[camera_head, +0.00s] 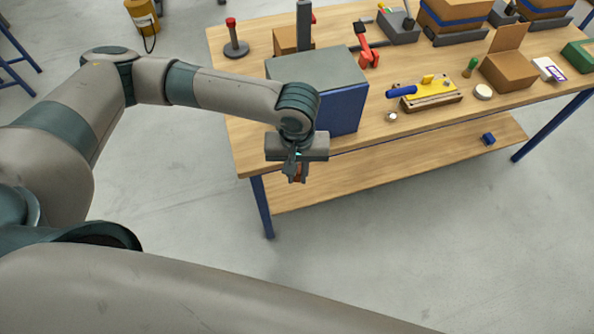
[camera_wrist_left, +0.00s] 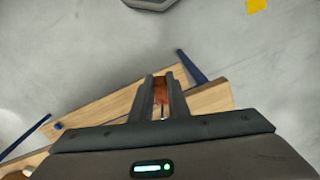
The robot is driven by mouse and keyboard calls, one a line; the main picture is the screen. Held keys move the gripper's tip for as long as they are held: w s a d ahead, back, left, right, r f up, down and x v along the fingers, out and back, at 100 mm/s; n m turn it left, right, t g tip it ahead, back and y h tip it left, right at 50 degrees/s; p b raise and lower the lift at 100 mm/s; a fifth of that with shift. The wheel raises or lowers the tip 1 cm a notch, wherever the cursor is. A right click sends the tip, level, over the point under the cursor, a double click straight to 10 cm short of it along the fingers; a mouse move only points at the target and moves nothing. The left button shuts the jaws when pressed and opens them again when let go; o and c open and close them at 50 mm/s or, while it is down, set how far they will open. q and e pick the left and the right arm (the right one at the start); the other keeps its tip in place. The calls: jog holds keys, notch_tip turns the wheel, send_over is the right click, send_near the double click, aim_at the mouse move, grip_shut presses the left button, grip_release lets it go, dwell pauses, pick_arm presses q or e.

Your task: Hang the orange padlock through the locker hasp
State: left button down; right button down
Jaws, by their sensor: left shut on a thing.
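My left gripper (camera_head: 297,177) is in front of the table's near left edge, just in front of the locker. It is shut on the orange padlock (camera_head: 303,172), which shows only as a small orange-brown patch between the fingers. In the left wrist view the padlock (camera_wrist_left: 160,92) sits between the two fingertips (camera_wrist_left: 160,78). The locker (camera_head: 318,67) is a box with a grey top and a blue front (camera_head: 346,110). I cannot make out the hasp; my wrist covers part of the locker front. My right gripper is out of view.
The wooden table (camera_head: 240,140) has a lower shelf (camera_head: 400,165) with a small blue block (camera_head: 488,139). A yellow fixture with a blue handle (camera_head: 430,92) and an open cardboard box (camera_head: 508,71) are right. Floor in front is clear.

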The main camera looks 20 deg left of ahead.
pick_arm(q)
jog(key=shift+r+p, duration=0.2)
jog(key=shift+p, duration=0.75)
jog(key=shift+w+a+f, duration=0.1)
jog(key=shift+w+a, duration=0.05)
jog(key=shift+w, duration=0.05)
jog(key=w+a+p, duration=0.3)
jog(key=w+a, duration=0.2)
jog(key=w, duration=0.2)
jog(key=shift+w, duration=0.35)
jog(key=shift+a, duration=0.15)
dwell(0.3)
jog(key=shift+f+p, duration=0.15)
jog(key=shift+p, duration=0.7)
dwell(0.8)
